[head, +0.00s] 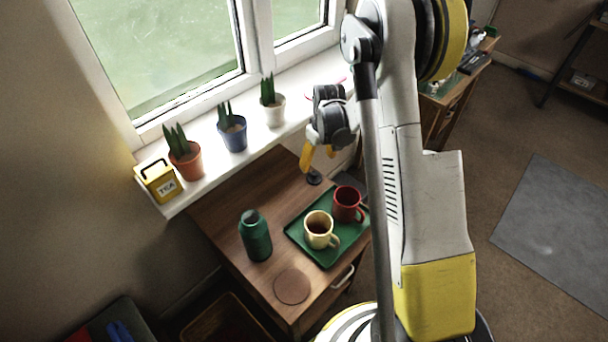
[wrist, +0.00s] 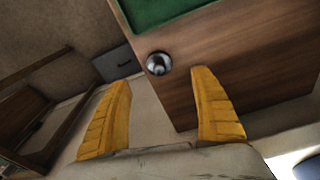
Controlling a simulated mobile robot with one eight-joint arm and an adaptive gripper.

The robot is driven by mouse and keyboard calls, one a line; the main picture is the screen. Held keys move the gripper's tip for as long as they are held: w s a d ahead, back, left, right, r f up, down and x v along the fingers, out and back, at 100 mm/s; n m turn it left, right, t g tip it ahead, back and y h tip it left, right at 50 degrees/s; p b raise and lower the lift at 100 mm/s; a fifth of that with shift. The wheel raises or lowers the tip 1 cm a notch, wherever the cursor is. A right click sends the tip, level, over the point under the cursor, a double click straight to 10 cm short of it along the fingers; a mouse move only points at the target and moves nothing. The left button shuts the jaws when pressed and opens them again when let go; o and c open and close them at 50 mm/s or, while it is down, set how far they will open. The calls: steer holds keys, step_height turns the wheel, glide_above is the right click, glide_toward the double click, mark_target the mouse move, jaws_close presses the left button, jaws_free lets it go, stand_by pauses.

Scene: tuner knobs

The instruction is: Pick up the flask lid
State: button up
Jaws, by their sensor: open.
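The flask lid (head: 314,177), a small dark round piece, sits near the far edge of the wooden table. In the wrist view the lid (wrist: 158,63) is a shiny dark knob close to the table's edge. My gripper (head: 318,158) hangs above and close to the lid, its yellow fingers apart and empty. In the wrist view the gripper (wrist: 162,80) has the lid ahead of the gap between its fingertips, not touching them. The green flask (head: 256,238) stands upright at the table's left side.
A green tray (head: 325,257) holds a yellow mug (head: 319,230) and a red mug (head: 347,204). A brown disc (head: 292,286) lies at the table's front. Potted plants and a yellow tea tin (head: 158,181) line the windowsill (head: 205,165) behind.

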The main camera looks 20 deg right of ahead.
mark_target(315, 173)
steer(key=f, duration=0.2)
steer(key=f+b, duration=0.1)
steer(key=f, duration=0.1)
steer(key=shift+w+f+b, duration=0.2)
steer(key=shift+f+b, duration=0.05)
steer(key=shift+b, duration=0.05)
steer(key=f+b, duration=0.1)
steer(key=f, duration=0.1)
steer(key=w+f+b, duration=0.1)
steer(key=f+b, duration=0.1)
steer(key=f, duration=0.1)
steer(key=shift+w+f, duration=0.15)
steer(key=shift+f, duration=0.05)
steer(key=shift+r, duration=0.1)
steer(key=c, duration=1.2)
